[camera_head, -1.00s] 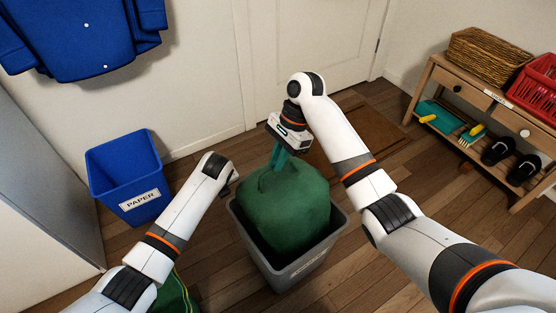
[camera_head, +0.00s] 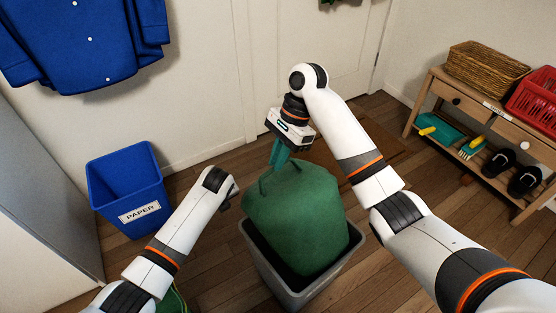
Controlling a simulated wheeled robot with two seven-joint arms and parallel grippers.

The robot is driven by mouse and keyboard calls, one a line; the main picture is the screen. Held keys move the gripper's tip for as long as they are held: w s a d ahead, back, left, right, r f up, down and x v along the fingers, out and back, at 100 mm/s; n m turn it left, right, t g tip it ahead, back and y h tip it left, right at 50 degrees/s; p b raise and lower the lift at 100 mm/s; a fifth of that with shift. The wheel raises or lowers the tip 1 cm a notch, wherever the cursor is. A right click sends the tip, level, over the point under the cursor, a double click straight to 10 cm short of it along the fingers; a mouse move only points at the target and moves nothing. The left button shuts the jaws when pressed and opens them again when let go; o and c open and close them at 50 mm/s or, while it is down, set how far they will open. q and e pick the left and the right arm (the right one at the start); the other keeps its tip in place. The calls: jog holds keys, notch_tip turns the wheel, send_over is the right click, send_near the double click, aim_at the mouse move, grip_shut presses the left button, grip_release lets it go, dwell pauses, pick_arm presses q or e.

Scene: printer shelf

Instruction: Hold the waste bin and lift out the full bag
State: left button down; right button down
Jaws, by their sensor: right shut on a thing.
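The full green bag (camera_head: 298,215) stands partly out of the grey waste bin (camera_head: 288,290), its lower part still inside and tilted a little. My right gripper (camera_head: 281,151) is above the bag, shut on its gathered top. My left arm reaches to the bin's left side. The left gripper (camera_head: 230,192) is near the bag's left edge and the bin's rear left rim; its fingers are mostly hidden behind its wrist, so its grip on the rim cannot be made out.
A blue paper bin (camera_head: 128,187) stands at the left by the wall. A wooden bench (camera_head: 437,88) with baskets and slippers is at the right. A brown doormat (camera_head: 385,150) lies before the door. Green fabric (camera_head: 172,300) shows beneath my left arm.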

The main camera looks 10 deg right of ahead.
jog(key=shift+a+r, duration=0.1)
jog(key=shift+r, duration=5.9)
jog(key=shift+r, duration=0.1)
notch_tip(320, 180, up, 12)
notch_tip(320, 180, up, 7)
jog(key=p, duration=0.7)
